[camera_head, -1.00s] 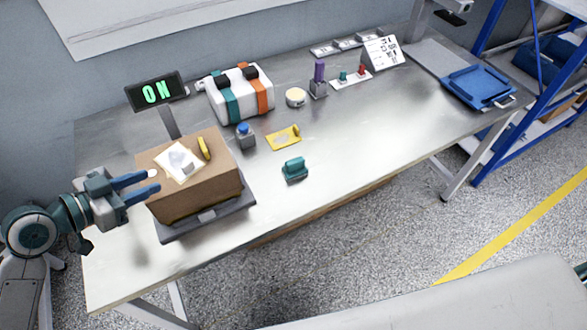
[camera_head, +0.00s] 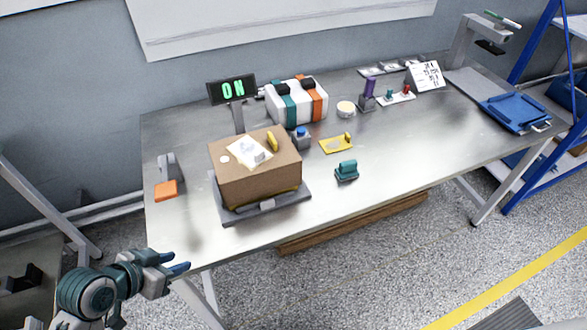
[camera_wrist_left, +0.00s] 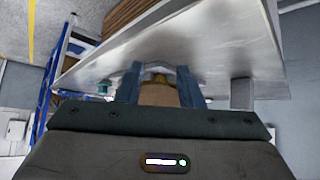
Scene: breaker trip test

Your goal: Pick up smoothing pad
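A teal block with a raised grip, which looks like the smoothing pad (camera_head: 346,172), rests on the bench right of the cardboard box. In the left wrist view a small teal shape (camera_wrist_left: 104,87), probably the same pad, shows left of the fingers. My left gripper (camera_head: 182,264) is low at the bench's front left corner, well away from the pad. Its blue fingers are apart with nothing held; the left wrist view also shows them spread (camera_wrist_left: 158,88), with the box beyond. My right gripper is not in view.
The cardboard box (camera_head: 255,182) sits on a grey scale with a paper sheet on top. An orange pad (camera_head: 166,190) lies left of it. A yellow plate (camera_head: 336,145) and blue-button block (camera_head: 301,138) stand behind the teal pad. Bench right of the pad is clear.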

